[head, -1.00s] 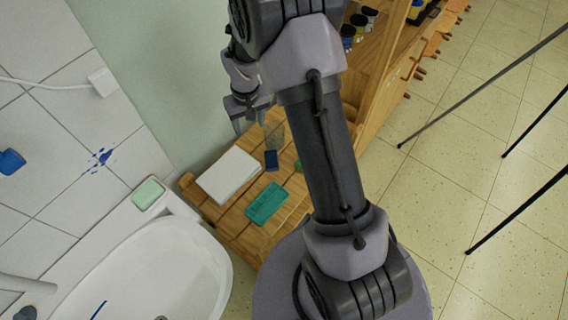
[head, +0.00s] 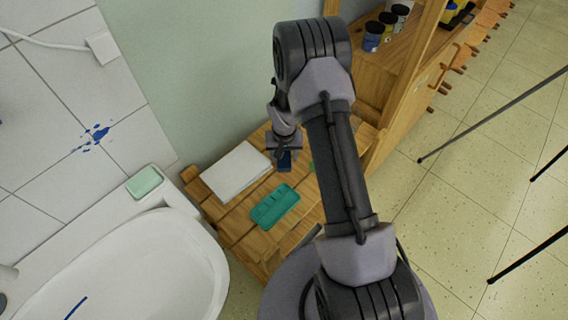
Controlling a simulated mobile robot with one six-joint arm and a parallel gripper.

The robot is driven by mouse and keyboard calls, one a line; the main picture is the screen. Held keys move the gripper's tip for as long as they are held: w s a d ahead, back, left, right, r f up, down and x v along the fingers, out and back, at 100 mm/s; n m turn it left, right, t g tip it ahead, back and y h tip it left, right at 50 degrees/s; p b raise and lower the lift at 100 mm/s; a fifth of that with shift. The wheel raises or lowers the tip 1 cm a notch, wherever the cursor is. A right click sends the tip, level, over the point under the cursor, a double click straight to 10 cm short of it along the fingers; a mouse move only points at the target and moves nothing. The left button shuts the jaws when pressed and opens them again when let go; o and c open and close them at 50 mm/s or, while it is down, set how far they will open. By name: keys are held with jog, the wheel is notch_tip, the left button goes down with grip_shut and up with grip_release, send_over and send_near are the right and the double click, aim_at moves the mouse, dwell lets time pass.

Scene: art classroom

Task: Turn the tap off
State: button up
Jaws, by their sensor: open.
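Only a small part of what looks like the tap (head: 7,276) shows at the lower left edge of the head view, pale grey with a dark piece below it. Its handle position cannot be told. The white sink (head: 135,275) lies to the right of it, cut off by the bottom edge. My gripper (head: 285,162) is over the wooden bench, well to the right of the sink and apart from the tap. It is open, with its fingers pointing down near a small dark blue object that it partly hides.
A green soap bar (head: 145,182) sits on the sink's rim. The bench (head: 225,213) holds a white paper stack (head: 232,172) and a teal tray (head: 275,206). A wooden shelf with paint jars (head: 373,36) stands behind my arm. Thin dark legs (head: 495,115) stand on the floor at right.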

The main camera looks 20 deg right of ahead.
jog(key=shift+w+f, duration=0.15)
jog(key=shift+f, duration=0.8)
jog(key=shift+r, duration=0.2)
